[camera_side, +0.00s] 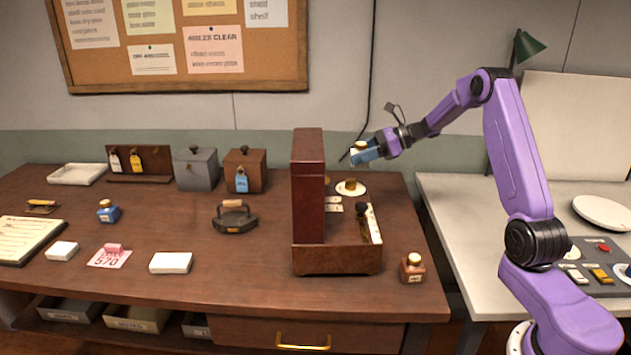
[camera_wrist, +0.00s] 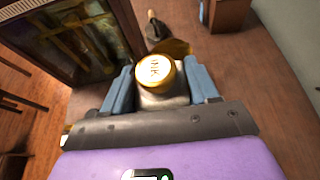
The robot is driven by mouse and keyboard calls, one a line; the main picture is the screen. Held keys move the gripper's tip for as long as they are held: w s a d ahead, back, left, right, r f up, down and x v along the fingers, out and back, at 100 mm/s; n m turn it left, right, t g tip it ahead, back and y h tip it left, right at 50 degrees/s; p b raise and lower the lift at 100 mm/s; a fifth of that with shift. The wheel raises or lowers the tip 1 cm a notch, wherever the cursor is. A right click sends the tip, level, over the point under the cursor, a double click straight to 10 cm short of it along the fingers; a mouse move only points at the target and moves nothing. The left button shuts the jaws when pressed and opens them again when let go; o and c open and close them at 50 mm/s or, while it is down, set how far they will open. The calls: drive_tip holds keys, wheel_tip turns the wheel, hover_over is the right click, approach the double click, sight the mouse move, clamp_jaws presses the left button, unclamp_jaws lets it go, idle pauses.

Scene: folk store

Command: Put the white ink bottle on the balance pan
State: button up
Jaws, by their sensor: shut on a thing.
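My gripper (camera_side: 366,151) is shut on the white ink bottle (camera_side: 358,155), a pale bottle with a gold cap. It is held upright in the air, above the right part of the brown table. In the wrist view the bottle's gold cap (camera_wrist: 154,72) shows between the blue fingers (camera_wrist: 158,88). A balance stands in a dark wooden case (camera_side: 308,186); brass parts inside it (camera_wrist: 78,38) show in the wrist view. A brass disc (camera_wrist: 181,47), possibly the pan, lies partly hidden beyond the bottle. I cannot tell how far below it is.
A brown ink bottle (camera_side: 412,268) stands near the table's right front, and a blue one (camera_side: 108,211) at left. A black iron (camera_side: 234,216) sits mid-table. Free tabletop lies left of the case.

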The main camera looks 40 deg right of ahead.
drive_tip(key=w+a+r, duration=0.8)
drive_tip(key=w+r, duration=0.2)
drive_tip(key=r, duration=0.3)
wheel_tip(320, 180, down, 18)
drive_tip(key=shift+s+f, duration=0.1)
drive_tip(key=shift+s, duration=0.05)
drive_tip(key=shift+f, duration=0.15)
drive_tip(key=o, duration=0.9)
drive_tip(key=shift+r, duration=0.25)
drive_tip(key=v, duration=1.2)
drive_tip(key=shift+d, duration=0.15)
